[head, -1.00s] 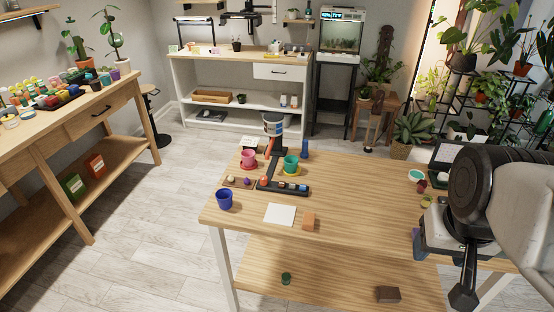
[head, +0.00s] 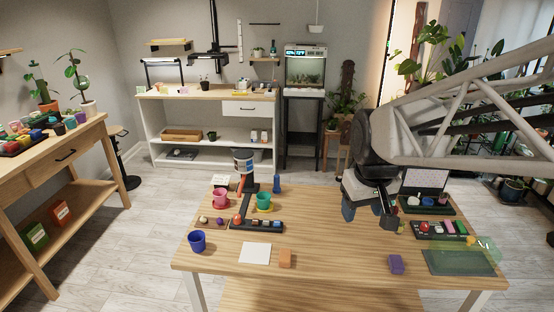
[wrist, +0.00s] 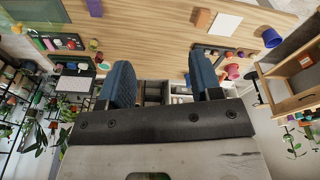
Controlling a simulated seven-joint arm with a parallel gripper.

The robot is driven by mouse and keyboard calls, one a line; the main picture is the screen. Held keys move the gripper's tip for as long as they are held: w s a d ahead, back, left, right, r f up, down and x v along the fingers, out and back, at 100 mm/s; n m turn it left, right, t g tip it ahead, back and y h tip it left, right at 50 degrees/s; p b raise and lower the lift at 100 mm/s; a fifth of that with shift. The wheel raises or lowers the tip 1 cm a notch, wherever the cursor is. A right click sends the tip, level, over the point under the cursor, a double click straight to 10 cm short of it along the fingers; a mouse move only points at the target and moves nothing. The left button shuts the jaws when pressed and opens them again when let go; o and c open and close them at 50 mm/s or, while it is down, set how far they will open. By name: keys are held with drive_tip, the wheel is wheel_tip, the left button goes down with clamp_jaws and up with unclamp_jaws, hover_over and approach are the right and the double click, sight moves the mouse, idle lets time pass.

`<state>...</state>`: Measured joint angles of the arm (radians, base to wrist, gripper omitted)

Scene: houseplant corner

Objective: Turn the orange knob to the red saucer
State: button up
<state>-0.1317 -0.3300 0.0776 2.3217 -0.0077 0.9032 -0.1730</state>
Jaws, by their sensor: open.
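A round orange knob (head: 238,220) sits at the left end of a black bar on the table. A second orange part (head: 241,184), lever-like, stands below a white and grey canister (head: 243,161); I cannot tell which one the task means. The red saucer (head: 219,206) lies under a pink-red pot (head: 219,196), left of the black stand. A yellow saucer (head: 264,209) holds a green pot. My gripper (head: 368,212) is open and empty above the table, well right of these parts. Its two blue fingers also show apart in the wrist view (wrist: 161,66).
A blue pot (head: 197,241), a white card (head: 255,253), an orange block (head: 285,258) and a purple block (head: 396,264) stand near the front. Dark trays (head: 437,233) and a green mat (head: 450,263) fill the right side. The table's middle is mostly clear.

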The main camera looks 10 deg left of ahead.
drive_tip(key=w+a+f+n, duration=0.2)
drive_tip(key=w+a+f, duration=0.1)
drive_tip(key=w+a, duration=0.55)
drive_tip(key=n+g, duration=0.2)
drive_tip(key=n, duration=0.6)
hover_over(237, 216)
drive_tip(key=f, duration=2.1)
drive_tip(key=shift+d, duration=0.3)
drive_tip(key=shift+a+f, duration=0.4)
drive_tip(key=shift+a, duration=0.05)
drive_tip(key=shift+f, duration=3.9)
